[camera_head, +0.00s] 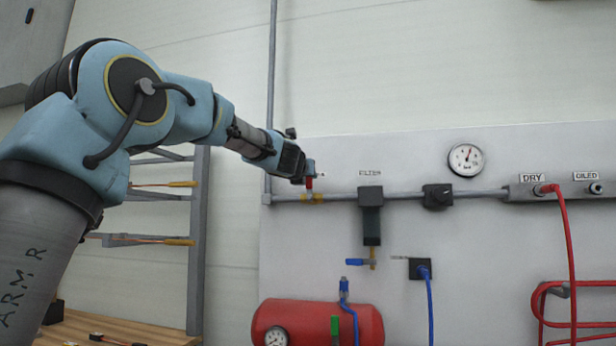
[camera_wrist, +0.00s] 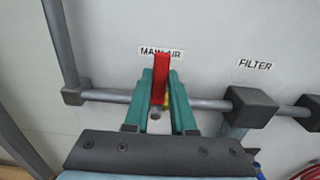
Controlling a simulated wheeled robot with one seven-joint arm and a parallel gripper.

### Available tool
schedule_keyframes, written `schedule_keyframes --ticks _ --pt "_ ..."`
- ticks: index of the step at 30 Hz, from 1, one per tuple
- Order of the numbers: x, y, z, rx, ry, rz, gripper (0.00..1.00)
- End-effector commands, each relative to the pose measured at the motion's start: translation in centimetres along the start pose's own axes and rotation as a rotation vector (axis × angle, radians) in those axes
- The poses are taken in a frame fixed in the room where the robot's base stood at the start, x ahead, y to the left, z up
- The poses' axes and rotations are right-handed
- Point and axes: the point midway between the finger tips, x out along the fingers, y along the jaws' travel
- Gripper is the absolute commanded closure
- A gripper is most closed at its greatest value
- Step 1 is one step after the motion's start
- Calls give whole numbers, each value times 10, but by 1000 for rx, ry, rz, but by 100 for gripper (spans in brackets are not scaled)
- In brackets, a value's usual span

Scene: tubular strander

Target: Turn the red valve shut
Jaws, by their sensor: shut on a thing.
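The red valve handle (camera_wrist: 160,78) sits on the grey pipe below the MAIN AIR label in the wrist view. In the head view its red part (camera_head: 309,184) shows just above a yellow valve body (camera_head: 312,198). My gripper (camera_head: 310,170) reaches it from the left, and its green fingers (camera_wrist: 166,72) lie on either side of the handle, shut on it. In the wrist view the handle looks roughly upright, across the pipe; its exact angle is hard to tell. The fingers hide much of the valve body there.
The grey pipe (camera_head: 336,196) runs right along the wall panel to the filter (camera_head: 370,215), a black regulator (camera_head: 437,197) and the DRY and OILED outlets. A pressure gauge (camera_head: 466,159) is above. A red tank (camera_head: 318,320) is below, and a rack (camera_head: 198,240) stands left.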

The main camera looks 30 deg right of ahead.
Motion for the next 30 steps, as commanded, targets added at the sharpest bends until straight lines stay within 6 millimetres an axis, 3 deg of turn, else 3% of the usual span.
schedule_keyframes --ticks 1,2,9,20,30 --pt "1 1 -3 -1 4 2 100" --pt "1 1 -3 -1 4 2 74" --pt "0 1 -2 0 2 2 47" --pt "-5 0 -1 2 0 1 46" --pt "-63 1 -3 3 -1 2 46"
